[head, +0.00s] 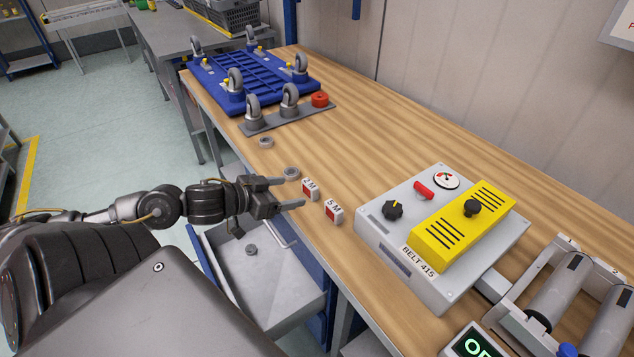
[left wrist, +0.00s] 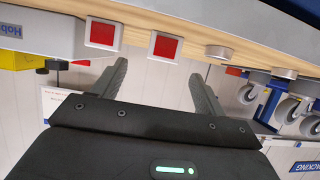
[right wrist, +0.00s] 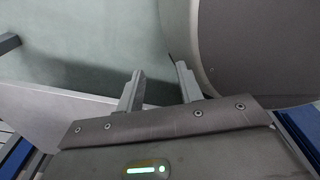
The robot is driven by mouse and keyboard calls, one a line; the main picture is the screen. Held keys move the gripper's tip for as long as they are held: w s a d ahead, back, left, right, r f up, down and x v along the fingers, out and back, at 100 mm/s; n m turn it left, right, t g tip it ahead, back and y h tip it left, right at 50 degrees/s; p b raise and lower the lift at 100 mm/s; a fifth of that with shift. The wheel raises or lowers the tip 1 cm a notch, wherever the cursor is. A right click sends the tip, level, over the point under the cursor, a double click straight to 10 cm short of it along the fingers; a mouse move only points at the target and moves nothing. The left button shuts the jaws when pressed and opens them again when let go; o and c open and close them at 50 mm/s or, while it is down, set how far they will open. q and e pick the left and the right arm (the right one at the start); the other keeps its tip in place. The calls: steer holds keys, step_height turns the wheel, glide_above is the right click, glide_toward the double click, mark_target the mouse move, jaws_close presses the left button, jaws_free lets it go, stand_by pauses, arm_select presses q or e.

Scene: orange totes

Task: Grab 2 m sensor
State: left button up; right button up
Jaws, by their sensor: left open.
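The 2 m sensor (head: 310,189) is a small white block with a red face, marked "2 M", near the front edge of the wooden bench. The similar 5 m sensor (head: 334,211) stands to its right. My left gripper (head: 291,193) is open and empty, its fingers pointing at the 2 m sensor and just short of it. In the left wrist view the 2 m sensor (left wrist: 165,46) shows beyond the gap between the fingers, with the 5 m sensor (left wrist: 103,33) to its left. My right gripper (right wrist: 159,74) has its fingers apart with nothing between them, over the floor.
Grey round discs (head: 291,174) lie left of the sensors. A grey control box (head: 441,232) with a yellow panel stands to the right. A blue wheeled dolly (head: 255,77) lies upturned at the back. An open drawer (head: 265,275) sticks out below the bench edge.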

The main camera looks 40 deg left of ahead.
mark_target(307, 186)
arm_select(q)
steer(key=shift+w+f, duration=0.2)
steer(key=shift+w, duration=0.1)
steer(key=x, duration=0.3)
steer(key=shift+a+b, duration=0.15)
steer(key=shift+b, duration=0.15)
steer(key=shift+w+f, duration=0.2)
steer(key=shift+w, duration=0.3)
steer(key=shift+w+d, duration=0.2)
steer(key=shift+d, duration=0.05)
steer(key=shift+w+d, duration=0.1)
steer(key=shift+w, duration=0.45)
steer(key=x, duration=0.3)
steer(key=shift+w+r, duration=0.1)
steer(key=shift+w, duration=0.3)
steer(key=shift+w+f, duration=0.15)
steer(key=shift+f, duration=0.1)
steer(key=c, duration=1.1)
arm_select(e)
steer(key=shift+s+d+f, duration=0.15)
steer(key=shift+s, duration=0.3)
arm_select(q)
steer(key=shift+r, duration=0.1)
